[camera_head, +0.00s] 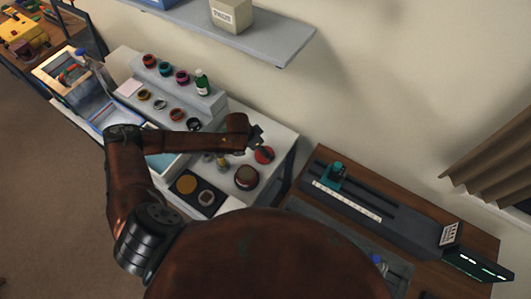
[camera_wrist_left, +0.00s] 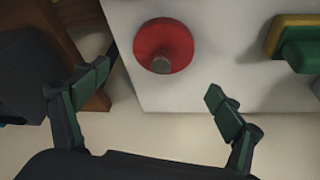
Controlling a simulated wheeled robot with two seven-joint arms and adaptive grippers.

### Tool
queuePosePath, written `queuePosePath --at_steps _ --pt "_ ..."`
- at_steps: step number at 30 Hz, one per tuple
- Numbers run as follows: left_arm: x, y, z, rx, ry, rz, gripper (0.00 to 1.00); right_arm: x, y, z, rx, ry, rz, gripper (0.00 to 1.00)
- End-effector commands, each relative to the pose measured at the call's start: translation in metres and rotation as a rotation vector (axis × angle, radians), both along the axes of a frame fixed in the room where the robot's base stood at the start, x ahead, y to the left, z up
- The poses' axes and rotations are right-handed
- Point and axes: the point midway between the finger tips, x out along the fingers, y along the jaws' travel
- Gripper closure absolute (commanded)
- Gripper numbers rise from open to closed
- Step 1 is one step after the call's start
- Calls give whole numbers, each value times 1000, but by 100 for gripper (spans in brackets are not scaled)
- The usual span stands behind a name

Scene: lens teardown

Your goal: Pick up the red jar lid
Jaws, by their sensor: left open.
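In the left wrist view a round red lid (camera_wrist_left: 178,42) with a short grey knob lies on a white surface near its edge. It is beyond my left gripper (camera_wrist_left: 158,84), which is open and empty, its fingers apart and not touching it. In the head view a red and dark disc (camera_head: 264,155), which looks like the same lid, lies near the right edge of the white table, just below and right of my left gripper (camera_head: 257,138). My right gripper is not in view.
A larger round brown-red item (camera_head: 246,178) stands close to the lid. A stepped grey stand (camera_head: 178,87) carries several small rings and a green bottle (camera_head: 201,82). A dark desk (camera_head: 400,215) is to the right, past a gap. A yellow-green block (camera_wrist_left: 297,38) is in the wrist view.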

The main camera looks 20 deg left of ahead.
Motion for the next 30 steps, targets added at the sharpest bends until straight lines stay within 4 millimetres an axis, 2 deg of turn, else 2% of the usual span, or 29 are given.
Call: queuePosePath --at_steps 5,12,21,30 --pt "2 -1 -21 1 2 0 13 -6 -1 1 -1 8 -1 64" --pt "10 -6 -51 0 -1 -3 13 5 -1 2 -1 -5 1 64" --pt "11 -7 -56 1 -2 -4 13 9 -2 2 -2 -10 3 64" --pt "11 -7 -55 1 -2 -4 34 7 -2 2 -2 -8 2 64"
